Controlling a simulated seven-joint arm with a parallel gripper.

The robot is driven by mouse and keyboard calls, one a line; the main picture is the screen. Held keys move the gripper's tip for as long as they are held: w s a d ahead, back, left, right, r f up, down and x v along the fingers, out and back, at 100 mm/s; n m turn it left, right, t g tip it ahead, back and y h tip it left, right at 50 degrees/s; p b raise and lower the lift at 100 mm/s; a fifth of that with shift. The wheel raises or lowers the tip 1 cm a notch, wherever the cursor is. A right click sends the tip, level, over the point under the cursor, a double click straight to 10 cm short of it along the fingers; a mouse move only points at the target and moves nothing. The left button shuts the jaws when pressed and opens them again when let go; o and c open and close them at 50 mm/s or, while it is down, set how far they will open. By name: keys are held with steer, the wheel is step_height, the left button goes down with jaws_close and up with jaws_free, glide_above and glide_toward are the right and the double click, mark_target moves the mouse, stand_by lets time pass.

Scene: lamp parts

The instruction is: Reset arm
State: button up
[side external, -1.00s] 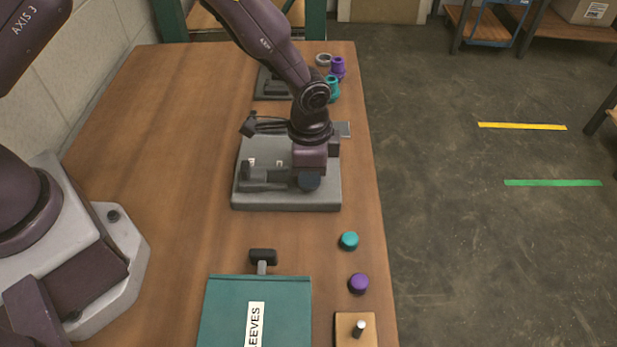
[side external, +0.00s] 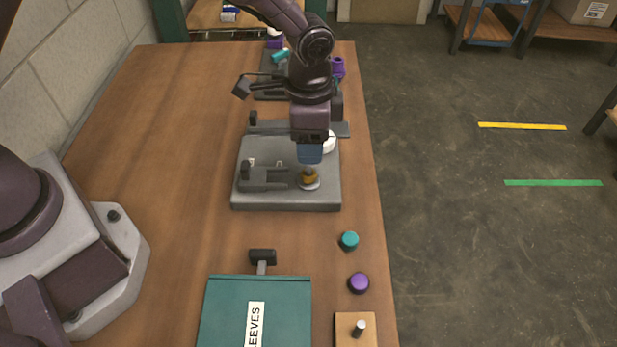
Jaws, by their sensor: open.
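My gripper (side external: 309,161) points down above the front right part of a grey fixture plate (side external: 262,200). Its blue fingers are open, with no part visibly held between them. Just below the fingertips, a brass-coloured part (side external: 309,176) sits on a pale round disc on the plate. A narrow gap seems to lie between them. A white rounded part (side external: 329,143) shows partly behind the gripper. A dark clamp-like block (side external: 263,176) stands at the plate's left.
A teal cap (side external: 349,240) and a purple cap (side external: 359,283) lie along the table's right edge. A teal box (side external: 225,310), a dark-headed tool (side external: 262,256) and a wooden block with a peg (side external: 345,335) are in front. A purple part (side external: 338,67) stands at the back.

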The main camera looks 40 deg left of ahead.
steer(key=s+a+r+n+t, duration=0.2)
steer(key=s+a+r+n, duration=0.2)
steer(key=s+a+r, duration=0.3)
steer(key=s+a+r+n+t, duration=0.3)
steer(key=s+a+r+n, duration=0.2)
steer(key=s+r, duration=0.8)
steer(key=a+r, duration=0.3)
steer(key=shift+t, duration=0.3)
